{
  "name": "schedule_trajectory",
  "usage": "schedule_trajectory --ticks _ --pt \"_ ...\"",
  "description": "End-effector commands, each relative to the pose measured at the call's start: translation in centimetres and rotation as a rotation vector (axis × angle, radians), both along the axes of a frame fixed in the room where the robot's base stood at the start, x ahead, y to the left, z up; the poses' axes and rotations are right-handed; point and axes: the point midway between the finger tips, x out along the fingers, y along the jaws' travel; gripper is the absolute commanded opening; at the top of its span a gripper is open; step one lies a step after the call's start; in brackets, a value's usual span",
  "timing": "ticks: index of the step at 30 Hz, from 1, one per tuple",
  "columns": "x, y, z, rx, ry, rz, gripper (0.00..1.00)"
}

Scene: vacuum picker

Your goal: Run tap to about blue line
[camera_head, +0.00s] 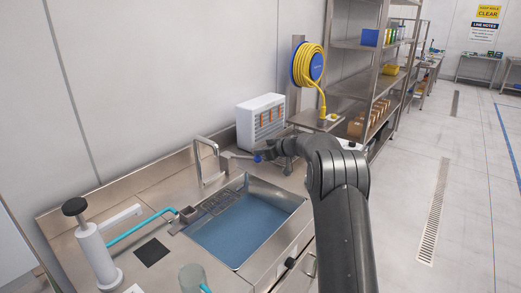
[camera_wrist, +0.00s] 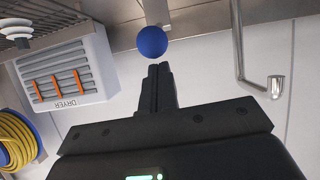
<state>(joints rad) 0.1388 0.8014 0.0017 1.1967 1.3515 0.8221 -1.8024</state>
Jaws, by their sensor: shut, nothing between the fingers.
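The metal tap (camera_head: 207,160) rises at the back left of the sink, and its spout end (camera_wrist: 275,85) shows at the right of the wrist view. A lever with a blue ball knob (camera_head: 257,157) is to the right of the spout; the knob (camera_wrist: 151,42) lies just beyond my fingertips in the wrist view. My gripper (camera_head: 268,154) is shut and empty. I cannot tell whether it touches the knob. The sink basin (camera_head: 240,228) looks filled with a flat blue surface. I cannot make out a separate blue line.
A white dryer box (camera_head: 261,118) stands behind the gripper, with a yellow hose reel (camera_head: 308,65) on the wall. A white pump-like cylinder (camera_head: 95,250), a teal tube (camera_head: 140,229) and a clear vessel (camera_head: 192,278) are at the left. Shelving (camera_head: 350,88) stands at the right.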

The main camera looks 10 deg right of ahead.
Motion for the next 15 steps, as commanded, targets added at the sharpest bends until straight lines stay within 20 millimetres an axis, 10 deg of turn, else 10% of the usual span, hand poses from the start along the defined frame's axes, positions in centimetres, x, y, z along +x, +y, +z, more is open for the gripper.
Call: schedule_trajectory --ticks 15 --pt "-0.4 -0.5 -2.0 0.108 -0.085 0.013 0.0"
